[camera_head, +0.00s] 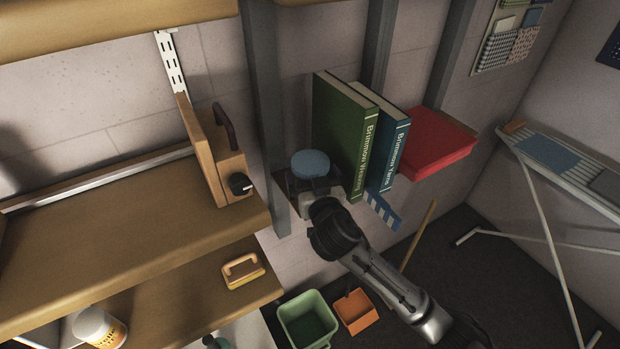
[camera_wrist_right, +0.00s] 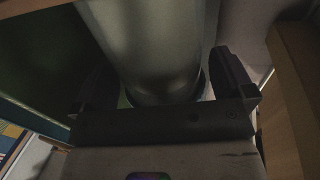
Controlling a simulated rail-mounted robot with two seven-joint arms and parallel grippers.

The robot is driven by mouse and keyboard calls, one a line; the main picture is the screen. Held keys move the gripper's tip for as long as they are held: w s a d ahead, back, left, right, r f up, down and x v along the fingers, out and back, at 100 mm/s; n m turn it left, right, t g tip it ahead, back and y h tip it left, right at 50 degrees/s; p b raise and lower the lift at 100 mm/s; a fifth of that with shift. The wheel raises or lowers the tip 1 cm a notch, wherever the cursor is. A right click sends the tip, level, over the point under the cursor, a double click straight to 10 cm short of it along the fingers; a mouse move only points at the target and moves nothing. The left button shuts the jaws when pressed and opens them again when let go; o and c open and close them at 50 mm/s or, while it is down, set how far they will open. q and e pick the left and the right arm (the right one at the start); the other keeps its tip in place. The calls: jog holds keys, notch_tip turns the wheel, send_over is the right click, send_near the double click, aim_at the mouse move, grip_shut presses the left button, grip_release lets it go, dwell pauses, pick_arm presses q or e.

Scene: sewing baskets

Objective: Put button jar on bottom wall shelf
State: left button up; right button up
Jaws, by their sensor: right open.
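The button jar (camera_head: 310,162) shows in the head view as a round blue lid beside the green book. Most of its body is hidden behind my right gripper (camera_head: 316,188). In the right wrist view the jar's pale, smooth body (camera_wrist_right: 150,50) stands between the two dark fingers of the right gripper (camera_wrist_right: 165,88). The fingers are open, one on each side of the jar, with a gap visible at the right finger. What the jar's base rests on is hidden. My left gripper is not in view.
A green book (camera_head: 340,125), a blue book (camera_head: 390,145) and a red box (camera_head: 437,143) stand right of the jar. A grey upright (camera_head: 262,110) is close on its left. Wooden shelves (camera_head: 130,230) fill the left. Green (camera_head: 307,322) and orange (camera_head: 355,311) bins are below.

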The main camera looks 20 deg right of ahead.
jog(key=shift+w, duration=0.5)
